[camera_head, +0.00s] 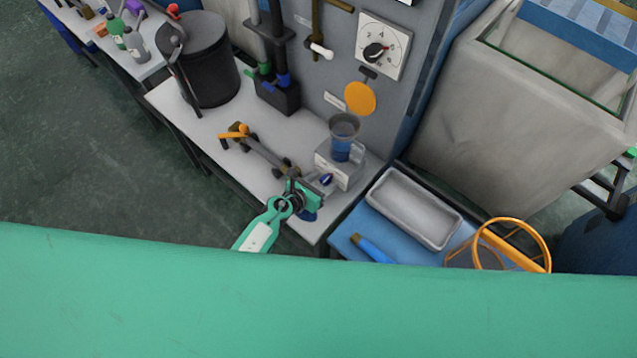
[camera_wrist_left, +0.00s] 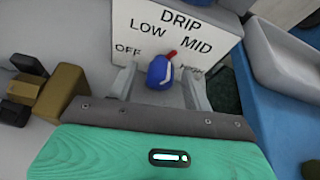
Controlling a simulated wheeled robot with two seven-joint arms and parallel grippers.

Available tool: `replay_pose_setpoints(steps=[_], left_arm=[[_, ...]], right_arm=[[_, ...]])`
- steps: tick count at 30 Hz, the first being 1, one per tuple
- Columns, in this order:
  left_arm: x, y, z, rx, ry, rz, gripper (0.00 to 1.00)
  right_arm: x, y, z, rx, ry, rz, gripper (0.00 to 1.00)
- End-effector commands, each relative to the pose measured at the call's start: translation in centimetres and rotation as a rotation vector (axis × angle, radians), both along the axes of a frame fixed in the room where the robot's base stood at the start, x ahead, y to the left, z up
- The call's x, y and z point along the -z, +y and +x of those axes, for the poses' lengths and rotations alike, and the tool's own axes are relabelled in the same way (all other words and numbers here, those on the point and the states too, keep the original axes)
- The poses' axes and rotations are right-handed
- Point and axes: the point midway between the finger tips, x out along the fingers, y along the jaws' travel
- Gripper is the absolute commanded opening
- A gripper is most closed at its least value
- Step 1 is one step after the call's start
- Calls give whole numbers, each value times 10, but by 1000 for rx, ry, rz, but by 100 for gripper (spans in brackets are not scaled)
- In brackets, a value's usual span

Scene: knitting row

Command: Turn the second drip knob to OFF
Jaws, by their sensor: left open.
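The drip knob (camera_wrist_left: 159,73) is blue with a white stripe and a red pointer tip. It sits on the white drip panel (camera_wrist_left: 215,25), marked OFF, LOW, MID and a partly hidden label at right. The red tip points up and right, toward MID. My left gripper (camera_wrist_left: 160,88) is open, with one finger on each side of the knob; whether they touch it I cannot tell. In the head view the left gripper (camera_head: 318,187) is at the front of the white drip box (camera_head: 345,176), by the knob (camera_head: 327,179). My right gripper is not in view.
A clear cup of blue liquid (camera_head: 341,150) stands on the drip box. A brown and orange valve (camera_head: 262,152) lies left of the gripper. A grey tray (camera_head: 412,208) and orange basket (camera_head: 512,245) are at right. A dark pot (camera_head: 208,70) stands farther back.

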Motion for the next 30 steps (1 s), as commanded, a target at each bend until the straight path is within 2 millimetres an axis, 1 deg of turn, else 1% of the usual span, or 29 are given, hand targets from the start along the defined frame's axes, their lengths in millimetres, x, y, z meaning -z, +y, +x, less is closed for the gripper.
replay_pose_setpoints(steps=[5, 8, 15, 21, 25, 30], left_arm=[[-6, 9, -11, 1, 0, 1, 50], [-14, 19, -25, 2, 1, 4, 50], [-36, 51, -66, 1, 1, 3, 50], [-48, 69, -90, 0, 1, 1, 50], [-53, 75, -98, 1, 0, 1, 50], [-55, 77, -100, 0, 0, 0, 50]], right_arm=[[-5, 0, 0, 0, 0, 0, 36], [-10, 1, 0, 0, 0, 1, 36], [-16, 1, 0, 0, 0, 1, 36], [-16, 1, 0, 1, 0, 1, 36], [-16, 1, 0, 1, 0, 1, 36], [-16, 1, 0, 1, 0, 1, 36]])
